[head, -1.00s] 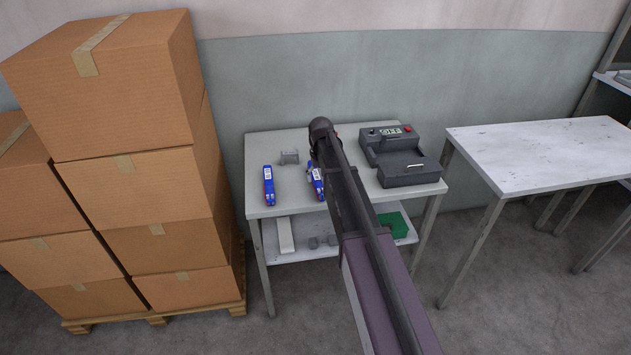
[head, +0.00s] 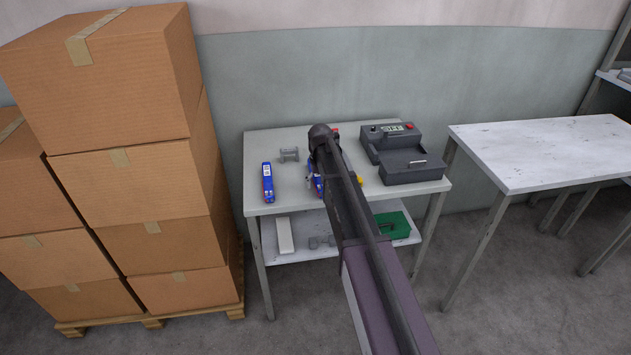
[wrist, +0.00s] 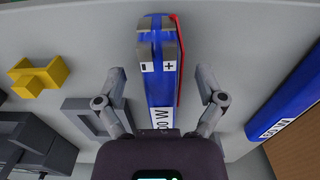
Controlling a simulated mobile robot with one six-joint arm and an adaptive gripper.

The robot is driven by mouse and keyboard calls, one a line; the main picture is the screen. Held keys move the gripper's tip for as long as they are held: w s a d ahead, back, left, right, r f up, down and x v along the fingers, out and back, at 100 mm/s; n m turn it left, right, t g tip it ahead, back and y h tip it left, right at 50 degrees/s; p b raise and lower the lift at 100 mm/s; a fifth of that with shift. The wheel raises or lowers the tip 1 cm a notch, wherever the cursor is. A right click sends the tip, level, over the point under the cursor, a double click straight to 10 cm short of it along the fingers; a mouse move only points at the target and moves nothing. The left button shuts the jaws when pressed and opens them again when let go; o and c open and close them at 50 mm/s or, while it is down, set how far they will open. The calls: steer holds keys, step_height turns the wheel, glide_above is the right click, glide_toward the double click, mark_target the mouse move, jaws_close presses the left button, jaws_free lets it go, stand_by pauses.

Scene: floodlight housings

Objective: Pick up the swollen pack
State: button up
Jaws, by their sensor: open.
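A blue pack (wrist: 160,85) with grey terminals marked minus and plus and a red wire along its side lies between the spread fingers of my gripper (wrist: 161,72) in the wrist view. The fingers are open, with a gap on each side of it. In the head view this pack (head: 314,183) is partly hidden behind my arm. A second blue pack (head: 268,182) lies to its left on the grey table; it also shows at the right of the wrist view (wrist: 285,105). I cannot tell from these frames which pack is swollen.
A dark grey device (head: 405,160) with a red button stands at the table's right. A yellow piece (wrist: 38,78) and a square grey part (wrist: 92,118) lie beside the pack. A small grey part (head: 289,155) is behind. Stacked cartons (head: 120,190) stand left.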

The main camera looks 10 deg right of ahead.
steer(key=shift+f, duration=0.3)
stand_by(0.4)
jaws_close()
